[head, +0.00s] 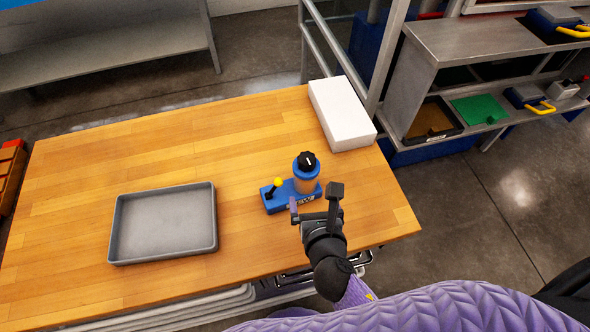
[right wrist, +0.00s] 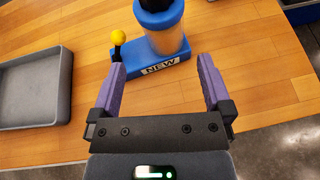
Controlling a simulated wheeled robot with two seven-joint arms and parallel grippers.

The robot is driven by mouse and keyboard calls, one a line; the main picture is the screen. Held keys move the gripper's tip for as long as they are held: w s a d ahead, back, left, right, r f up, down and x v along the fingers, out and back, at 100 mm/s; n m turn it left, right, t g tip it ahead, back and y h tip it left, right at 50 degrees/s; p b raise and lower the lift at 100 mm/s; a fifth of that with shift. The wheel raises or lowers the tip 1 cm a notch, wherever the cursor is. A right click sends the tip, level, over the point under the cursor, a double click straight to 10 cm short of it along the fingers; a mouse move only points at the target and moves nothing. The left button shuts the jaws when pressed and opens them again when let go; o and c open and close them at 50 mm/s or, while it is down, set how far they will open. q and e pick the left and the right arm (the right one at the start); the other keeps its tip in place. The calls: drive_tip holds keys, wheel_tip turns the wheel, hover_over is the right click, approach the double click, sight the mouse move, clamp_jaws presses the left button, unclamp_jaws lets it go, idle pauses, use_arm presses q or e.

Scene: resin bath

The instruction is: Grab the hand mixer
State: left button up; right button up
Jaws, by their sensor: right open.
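The hand mixer, as I take it, is a blue base (head: 274,199) with a yellow-knobbed lever and an upright blue and tan cylinder (head: 306,178) with a black knob on top. It stands on the wooden table right of centre. In the right wrist view its base (right wrist: 140,77) carries a "NEW" label and lies just beyond my fingertips. My right gripper (head: 314,199) is open and empty, close to the near side of the mixer. My left gripper is not in view.
A grey shallow tray (head: 165,249) lies left of the mixer on the table (head: 100,155). A white box (head: 342,113) lies at the back right corner. A metal shelf (head: 470,45) with bins and tools stands beyond the right end. The table's middle is clear.

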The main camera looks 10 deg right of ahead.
sight(306, 169)
drive_tip(key=shift+w+r+n, duration=0.3)
drive_tip(key=shift+w+r, duration=0.1)
drive_tip(key=shift+w, duration=0.45)
drive_tip(key=b+x, duration=0.2)
drive_tip(key=x, duration=0.7)
drive_tip(key=shift+d+b, duration=0.2)
drive_tip(key=shift+b, duration=0.2)
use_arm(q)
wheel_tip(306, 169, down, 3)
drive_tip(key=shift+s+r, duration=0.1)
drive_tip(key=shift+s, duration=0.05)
use_arm(e)
drive_tip(key=shift+s+r, duration=0.1)
drive_tip(key=shift+r, duration=0.05)
drive_tip(key=c, duration=0.5)
clamp_jaws()
